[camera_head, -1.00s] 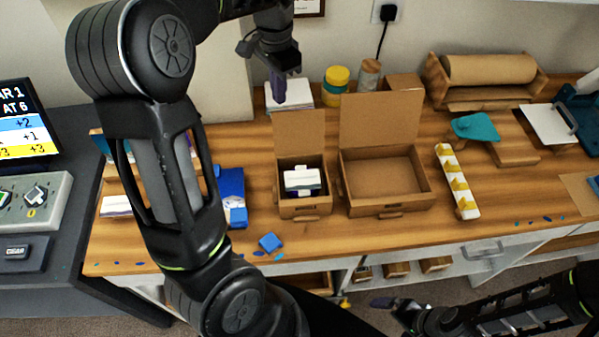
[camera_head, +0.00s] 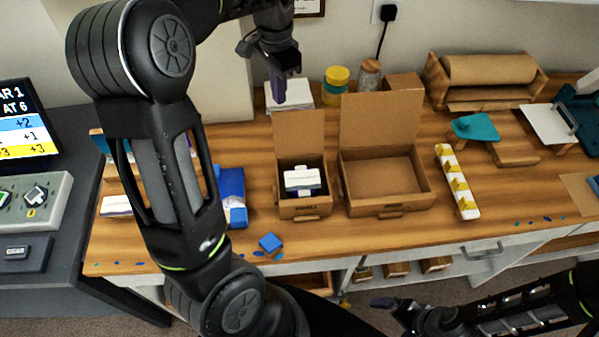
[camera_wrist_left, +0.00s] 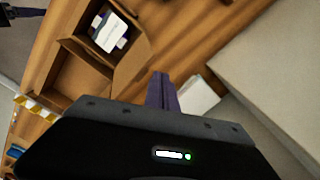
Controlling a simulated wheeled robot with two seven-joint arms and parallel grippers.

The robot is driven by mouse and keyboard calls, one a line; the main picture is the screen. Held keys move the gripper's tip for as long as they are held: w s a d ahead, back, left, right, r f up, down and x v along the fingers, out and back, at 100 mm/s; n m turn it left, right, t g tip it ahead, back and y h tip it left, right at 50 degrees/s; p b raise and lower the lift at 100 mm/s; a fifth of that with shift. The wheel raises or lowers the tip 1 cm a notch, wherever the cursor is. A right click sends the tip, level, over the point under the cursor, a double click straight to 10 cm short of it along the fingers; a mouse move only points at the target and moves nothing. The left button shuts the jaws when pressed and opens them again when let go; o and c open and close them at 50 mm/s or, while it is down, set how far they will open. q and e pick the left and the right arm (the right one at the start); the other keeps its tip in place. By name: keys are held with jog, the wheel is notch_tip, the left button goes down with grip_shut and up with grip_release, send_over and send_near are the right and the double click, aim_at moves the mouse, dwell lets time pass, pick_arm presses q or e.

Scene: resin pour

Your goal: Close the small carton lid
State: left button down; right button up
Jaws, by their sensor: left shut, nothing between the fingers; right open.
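The small carton (camera_head: 305,207) stands on the wooden table with its lid (camera_head: 299,135) upright at the back, open. A white item with a dark band (camera_head: 302,181) lies inside it. The carton also shows in the left wrist view (camera_wrist_left: 131,66), with the white item (camera_wrist_left: 108,32) in it. My left gripper (camera_head: 279,98) is shut and empty, above and behind the small carton's lid, over a white stack. Its closed fingers also show in the left wrist view (camera_wrist_left: 161,90). My right gripper (camera_head: 385,303) is open and empty, low in front of the table.
A larger open carton (camera_head: 383,180) stands right beside the small one, its lid (camera_head: 381,119) upright. A white strip with yellow pieces (camera_head: 457,183) lies right.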

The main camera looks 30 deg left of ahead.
aim_at(283, 136)
pick_arm(q)
notch_tip(283, 136, down, 7)
jog(key=b, duration=0.4)
jog(key=shift+r, duration=0.2)
jog(key=shift+s, duration=0.1)
dwell(0.4)
jog(key=shift+s+d+b, duration=0.35)
jog(key=shift+s+d, duration=0.9)
jog(key=shift+s, duration=0.2)
jog(key=shift+s+d+b, duration=0.35)
jog(key=shift+s+d, duration=0.85)
jog(key=shift+s, duration=0.2)
notch_tip(283, 136, up, 9)
jog(key=p, duration=0.7)
jog(key=shift+p, duration=0.3)
